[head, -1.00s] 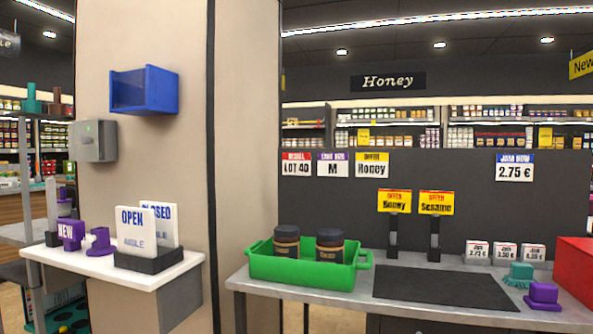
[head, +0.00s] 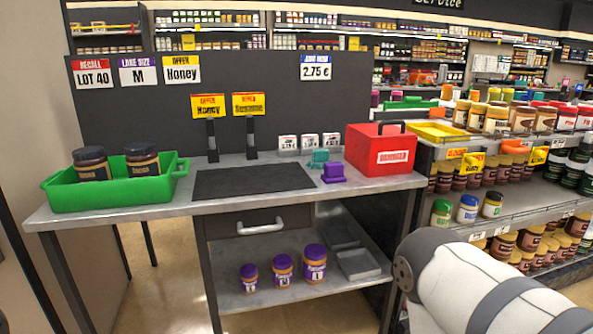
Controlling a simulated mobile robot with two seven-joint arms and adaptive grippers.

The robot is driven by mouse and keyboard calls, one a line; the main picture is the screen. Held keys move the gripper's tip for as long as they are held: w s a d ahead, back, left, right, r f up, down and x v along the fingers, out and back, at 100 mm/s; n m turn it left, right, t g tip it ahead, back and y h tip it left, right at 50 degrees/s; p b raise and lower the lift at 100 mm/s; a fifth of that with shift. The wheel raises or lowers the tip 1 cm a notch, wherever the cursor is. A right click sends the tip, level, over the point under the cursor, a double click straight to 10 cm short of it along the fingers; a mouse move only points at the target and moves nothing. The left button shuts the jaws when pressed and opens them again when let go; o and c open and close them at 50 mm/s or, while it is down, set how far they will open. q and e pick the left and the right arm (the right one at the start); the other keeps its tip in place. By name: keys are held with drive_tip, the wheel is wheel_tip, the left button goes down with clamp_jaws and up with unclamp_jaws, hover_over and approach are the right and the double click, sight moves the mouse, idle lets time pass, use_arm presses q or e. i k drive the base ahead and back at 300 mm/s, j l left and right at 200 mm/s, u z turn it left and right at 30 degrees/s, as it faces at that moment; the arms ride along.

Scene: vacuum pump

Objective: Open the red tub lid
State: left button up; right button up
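The red tub (head: 370,152) stands at the right end of the grey metal table, with a white label on its front. Its red lid (head: 376,130) lies flat on top and appears closed, with a dark handle (head: 391,126) on it. Neither gripper is in view. A white and grey link of my arm shows at the lower right, in front of the shelves and to the right of the table.
The table (head: 125,213) also bears a green tray (head: 113,196) with two dark jars, a black mat (head: 253,182), two yellow sign stands, and a purple piece (head: 334,174) and a teal piece (head: 319,157) left of the tub. Stocked shelves (head: 470,226) stand close on the right.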

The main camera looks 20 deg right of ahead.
sight(387, 128)
drive_tip(key=i+l, duration=0.1)
drive_tip(key=l, duration=1.3)
drive_tip(key=i+l, duration=0.15)
drive_tip(key=l, duration=0.5)
drive_tip(key=i+l, duration=0.1)
drive_tip(key=l, duration=0.6)
drive_tip(key=i+l, duration=0.1)
drive_tip(key=l, duration=1.3)
drive_tip(key=i+l, duration=0.15)
drive_tip(key=l, duration=0.55)
drive_tip(key=i+l, duration=0.1)
drive_tip(key=l, duration=0.4)
drive_tip(key=i+l, duration=0.1)
drive_tip(key=l, duration=0.4)
drive_tip(key=i+l, duration=0.1)
drive_tip(key=l, duration=0.4)
drive_tip(key=u, duration=1.45)
drive_tip(key=i+j+z, duration=0.3)
drive_tip(key=j, duration=0.15)
drive_tip(key=i+j+z, duration=0.25)
drive_tip(key=j, duration=0.2)
